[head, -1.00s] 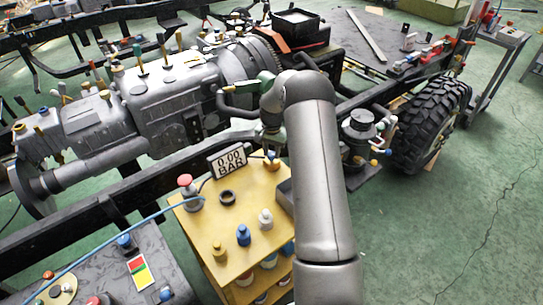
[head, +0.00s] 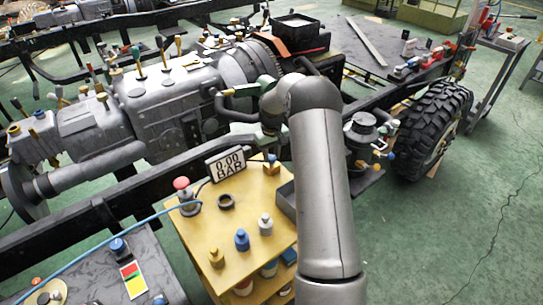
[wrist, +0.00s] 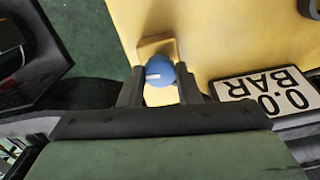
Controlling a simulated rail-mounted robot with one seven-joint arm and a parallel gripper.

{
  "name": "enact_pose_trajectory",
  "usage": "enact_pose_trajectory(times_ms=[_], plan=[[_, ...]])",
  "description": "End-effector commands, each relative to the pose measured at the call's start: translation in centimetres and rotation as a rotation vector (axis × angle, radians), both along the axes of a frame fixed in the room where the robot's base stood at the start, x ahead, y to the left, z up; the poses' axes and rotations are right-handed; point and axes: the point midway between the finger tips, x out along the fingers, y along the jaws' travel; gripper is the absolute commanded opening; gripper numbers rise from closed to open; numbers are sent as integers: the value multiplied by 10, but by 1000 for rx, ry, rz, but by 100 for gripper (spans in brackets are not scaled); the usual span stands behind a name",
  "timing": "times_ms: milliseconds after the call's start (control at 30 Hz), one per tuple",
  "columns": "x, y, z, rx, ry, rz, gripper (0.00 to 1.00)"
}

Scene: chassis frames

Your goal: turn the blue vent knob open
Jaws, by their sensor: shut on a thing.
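The blue vent knob (wrist: 160,71) sits on a small tan block on the yellow cart top. It has a short white mark, which lies roughly crosswise in the wrist view. My gripper (wrist: 160,86) has one dark finger on each side of the knob and is shut on it. In the head view the knob (head: 271,158) shows small above its block (head: 271,169), at the cart's far edge. My arm hides most of the gripper there. The gauge (head: 225,163) beside it reads 0.00 BAR.
The yellow cart top (head: 205,225) also holds a red knob (head: 181,183) with a blue hose, a dark ring (head: 226,201), and blue (head: 242,240) and white (head: 265,225) bottles. The chassis rail (head: 150,185) runs close behind. Green floor (head: 440,235) is clear at right.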

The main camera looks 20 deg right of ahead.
Motion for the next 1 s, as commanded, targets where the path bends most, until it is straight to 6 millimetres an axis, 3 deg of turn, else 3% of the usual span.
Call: enact_pose_trajectory(times_ms=[367, 900, 933, 1000], plan=[[1, 0, 1, -1, -3, 155, 7], [1, 0, 1, -2, -3, 178, 7], [1, 0, 1, -2, -3, 178, 36], [1, 0, 1, -2, -3, 178, 52]])
